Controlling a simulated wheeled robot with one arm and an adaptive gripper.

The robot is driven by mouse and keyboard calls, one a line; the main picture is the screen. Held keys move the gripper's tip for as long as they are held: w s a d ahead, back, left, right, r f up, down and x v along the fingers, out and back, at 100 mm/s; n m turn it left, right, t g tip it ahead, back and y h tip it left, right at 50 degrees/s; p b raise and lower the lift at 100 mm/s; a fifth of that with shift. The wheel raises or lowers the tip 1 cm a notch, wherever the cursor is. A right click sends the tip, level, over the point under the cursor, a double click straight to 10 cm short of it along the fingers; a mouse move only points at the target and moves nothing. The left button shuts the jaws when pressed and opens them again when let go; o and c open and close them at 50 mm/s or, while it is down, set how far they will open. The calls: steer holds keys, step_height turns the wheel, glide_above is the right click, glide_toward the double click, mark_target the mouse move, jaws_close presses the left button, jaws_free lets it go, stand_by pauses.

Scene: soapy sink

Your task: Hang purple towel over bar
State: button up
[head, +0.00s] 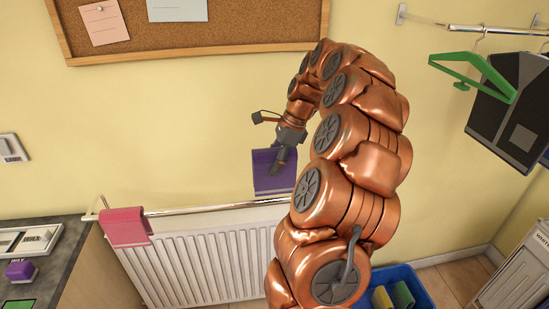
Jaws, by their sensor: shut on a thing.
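My gripper (282,157) is shut on the purple towel (271,182) at the middle of the picture. The towel hangs down from the fingers as a flat piece. Its lower edge is close to the metal bar (190,211) in the picture; whether it touches the bar, I cannot tell. The bar runs along the wall above a white radiator. My own arm hides the bar's right part. A pink towel (126,228) hangs over the bar near its left end.
A white radiator (205,262) stands under the bar. A dark counter (55,270) is at the lower left. A blue bin (408,290) with folded cloths is on the floor. A green hanger (475,72) hangs from a rail at the upper right. A corkboard (235,38) is above.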

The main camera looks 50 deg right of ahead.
mark_target(275, 202)
steer(key=shift+f+b, duration=3.25)
steer(key=shift+f, duration=4.75)
steer(key=o, duration=1.3)
steer(key=shift+d, duration=0.1)
steer(key=v, duration=1.2)
